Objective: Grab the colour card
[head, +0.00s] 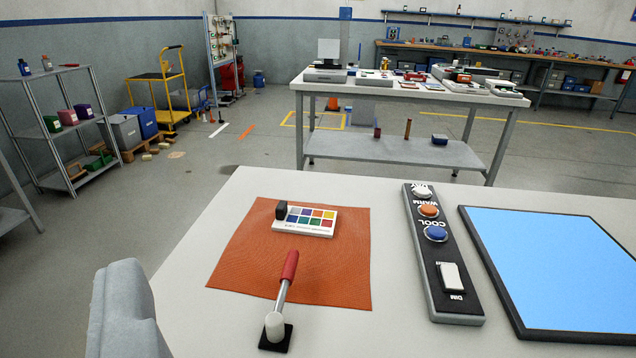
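The colour card (305,230) is a small white block with rows of coloured squares on top. It lies on an orange mat (245,262) on the near light-grey table. A small black block (281,210) is at its left end; I cannot tell whether it is part of the card. In front of the card is a tool with a red handle (289,265), a metal shaft and a white knob on a black square base. Its handle end reaches over the mat.
A black control strip (440,275) with buttons and a blue-faced panel (560,268) lie right of the mat. Behind stand a cluttered table (440,95), shelves (62,130) and a yellow trolley (160,90).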

